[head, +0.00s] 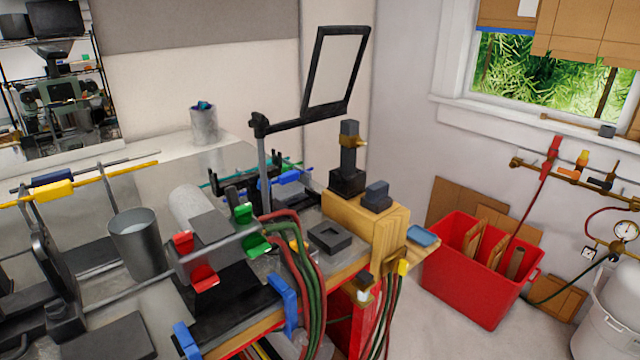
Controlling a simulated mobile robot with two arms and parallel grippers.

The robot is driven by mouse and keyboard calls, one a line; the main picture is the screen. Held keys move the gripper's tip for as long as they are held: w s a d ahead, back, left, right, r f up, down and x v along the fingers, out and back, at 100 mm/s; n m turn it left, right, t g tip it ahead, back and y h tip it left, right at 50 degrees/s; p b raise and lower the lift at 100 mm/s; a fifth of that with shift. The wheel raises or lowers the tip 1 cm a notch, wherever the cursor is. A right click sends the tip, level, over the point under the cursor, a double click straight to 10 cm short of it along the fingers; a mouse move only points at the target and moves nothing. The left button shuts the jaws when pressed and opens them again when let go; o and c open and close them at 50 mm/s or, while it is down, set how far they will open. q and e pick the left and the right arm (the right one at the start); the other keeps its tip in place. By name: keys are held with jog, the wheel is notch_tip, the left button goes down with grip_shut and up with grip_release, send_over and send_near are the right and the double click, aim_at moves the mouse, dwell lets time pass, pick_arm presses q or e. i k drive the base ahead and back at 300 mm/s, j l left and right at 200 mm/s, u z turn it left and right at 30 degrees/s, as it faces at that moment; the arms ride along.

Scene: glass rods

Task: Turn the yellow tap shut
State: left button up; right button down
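A small yellow tap handle (403,267) sits on brass fittings at the right front corner of the bench. It is small, and I cannot tell whether it is open or shut. A black-topped fitting (364,281) is beside it, and hoses hang below. On the right wall, a brass pipe (530,168) carries a red handle (552,150), an orange-yellow handle (581,162) and a black handle (601,182). I cannot tell for certain which yellow handle is the task's tap. Neither of my grippers shows in the head view.
A red crate (450,285) stands on the floor below the wall pipe, with a pale cylinder (607,315) to its right. The bench holds a grey cup (138,245), a wooden block (372,228), a framed panel (336,70) and red and green hoses (300,265).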

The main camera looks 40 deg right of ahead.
aim_at(399, 265)
jog(key=l+z, duration=0.2)
jog(key=z, duration=1.15)
